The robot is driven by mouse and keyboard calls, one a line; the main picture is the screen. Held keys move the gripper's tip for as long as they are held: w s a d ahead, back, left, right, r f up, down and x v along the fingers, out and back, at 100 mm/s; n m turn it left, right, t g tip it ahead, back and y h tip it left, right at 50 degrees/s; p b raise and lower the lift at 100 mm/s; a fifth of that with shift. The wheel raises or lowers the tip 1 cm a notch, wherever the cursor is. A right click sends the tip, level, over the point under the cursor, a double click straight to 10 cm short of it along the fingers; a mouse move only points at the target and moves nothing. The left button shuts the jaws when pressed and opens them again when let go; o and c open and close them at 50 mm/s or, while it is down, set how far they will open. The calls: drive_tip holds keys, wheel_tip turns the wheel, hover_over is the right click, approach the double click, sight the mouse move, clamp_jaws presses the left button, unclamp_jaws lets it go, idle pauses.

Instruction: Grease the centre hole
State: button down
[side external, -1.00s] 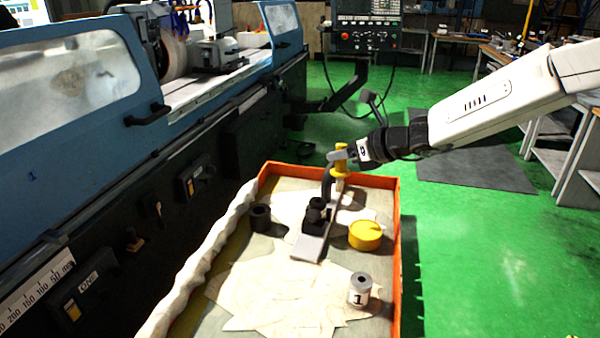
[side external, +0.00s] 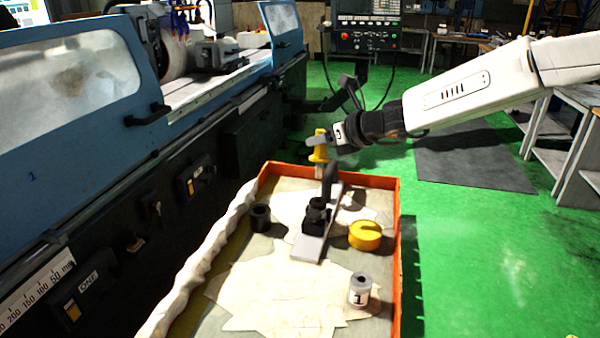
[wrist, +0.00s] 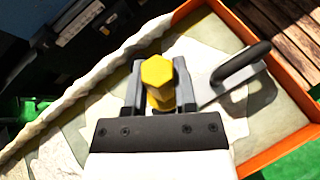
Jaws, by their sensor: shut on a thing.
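My gripper (side external: 322,146) is shut on a yellow tool with a hexagonal top (wrist: 157,72), which also shows in the side view (side external: 319,154). It holds the tool upright above the far end of the orange-edged tray (side external: 399,225). The tool's paler lower end is partly hidden by a black handle. A grey cylinder marked 1 (side external: 359,296) stands at the tray's near right, with a dark hole in its top. A round yellow tin (side external: 364,240) sits farther back on the right.
A grey plate (side external: 305,249) with a black handle (side external: 330,176) and a black block (side external: 315,218) lies mid-tray. A black ring-like part (side external: 260,217) is to its left. The blue grinder (side external: 60,180) borders the left side.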

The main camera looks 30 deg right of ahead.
sight(318, 163)
drive_tip(key=shift+f, duration=2.45)
drive_tip(key=shift+f, duration=0.5)
drive_tip(key=shift+s+d, duration=0.15)
drive_tip(key=shift+s, duration=0.15)
drive_tip(key=shift+w, duration=0.25)
idle(1.2)
drive_tip(key=shift+s, duration=0.2)
drive_tip(key=shift+w+a, duration=0.3)
drive_tip(key=shift+w, duration=0.2)
idle(0.4)
drive_tip(key=shift+s+d, duration=0.3)
drive_tip(key=shift+s, duration=0.25)
idle(0.4)
drive_tip(key=shift+w+a, duration=0.15)
drive_tip(key=shift+w, duration=0.1)
drive_tip(key=shift+w+a, duration=0.15)
drive_tip(key=shift+w, duration=0.15)
